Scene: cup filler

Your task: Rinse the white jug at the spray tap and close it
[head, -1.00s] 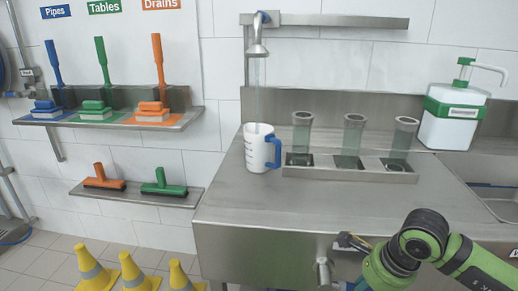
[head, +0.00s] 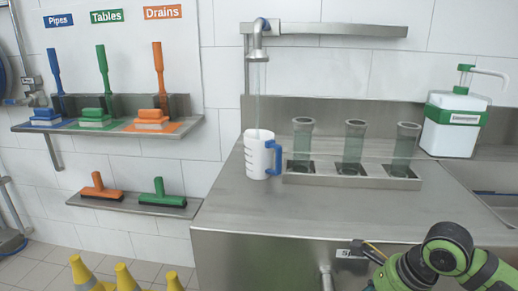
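The white jug (head: 256,156) with a blue handle on its right stands upright on the steel counter (head: 225,205). It is under the spray tap (head: 258,50), and a pale stream of water (head: 257,95) falls from the tap into it. The jug's inside is hidden. My green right arm comes in at the lower right, in front of the counter's front panel. A thin dark part at its end (head: 373,251) is beside a label on that panel. I cannot make out its fingers clearly. My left gripper is out of view.
A steel holder with several clear tubes (head: 351,140) stands right of the jug. A white and green pump bottle (head: 453,120) is near the sink edge. A steel pipe stub (head: 326,279) sits below the front edge. Brushes and squeegees rest on the left wall shelves.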

